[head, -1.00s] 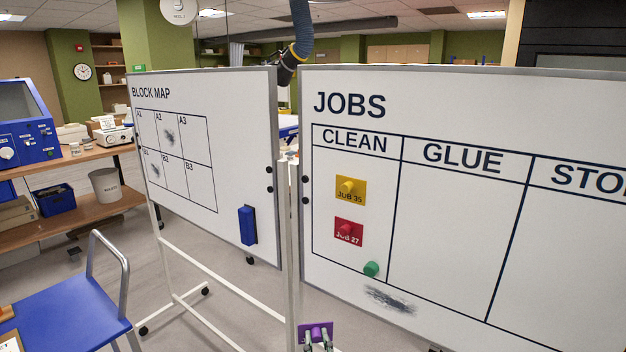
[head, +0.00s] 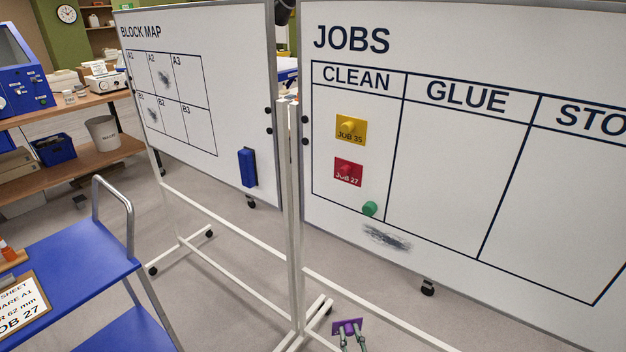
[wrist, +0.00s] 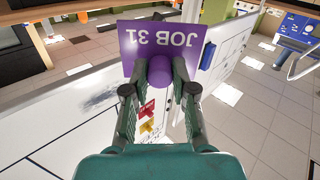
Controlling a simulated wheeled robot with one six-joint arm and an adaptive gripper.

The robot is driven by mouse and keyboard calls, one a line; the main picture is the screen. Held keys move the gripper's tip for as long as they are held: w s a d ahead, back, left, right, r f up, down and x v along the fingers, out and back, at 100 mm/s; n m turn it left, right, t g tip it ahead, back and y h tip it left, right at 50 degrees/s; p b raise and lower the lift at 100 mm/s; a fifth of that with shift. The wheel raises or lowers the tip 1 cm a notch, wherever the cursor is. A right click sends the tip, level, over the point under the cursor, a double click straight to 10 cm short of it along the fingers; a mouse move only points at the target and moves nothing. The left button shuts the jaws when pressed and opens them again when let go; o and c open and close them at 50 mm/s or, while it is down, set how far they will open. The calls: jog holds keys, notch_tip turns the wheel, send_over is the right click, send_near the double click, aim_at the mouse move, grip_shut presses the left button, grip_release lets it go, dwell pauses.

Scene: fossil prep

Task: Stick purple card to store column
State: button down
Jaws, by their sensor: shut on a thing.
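The purple card (wrist: 160,40) reads JOB 31, upside down in the wrist view, with a round purple magnet (wrist: 160,69) on its face. My gripper (wrist: 160,80) is shut on this magnet. In the head view the purple card (head: 346,327) and my gripper (head: 352,338) are low at the bottom edge, in front of the JOBS board (head: 350,215). The store column (head: 565,220) is at the board's right, its heading cut off at "STO". What shows of that column is bare.
The clean column holds a yellow JOB 35 card (head: 351,130), a red JOB 27 card (head: 348,172) and a green magnet (head: 369,208). A dark smudge (head: 387,237) lies below. The BLOCK MAP board (head: 205,165) and a blue cart (head: 75,265) stand left.

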jog(key=s+d+f+m+h, duration=0.1)
jog(key=s+d+f+h, duration=0.1)
jog(key=s+d+f, duration=0.6)
notch_tip(320, 180, down, 3)
jog(key=shift+s+d+r+m+h, duration=0.1)
jog(key=shift+s+d+m+h, duration=0.25)
jog(key=shift+s, duration=0.3)
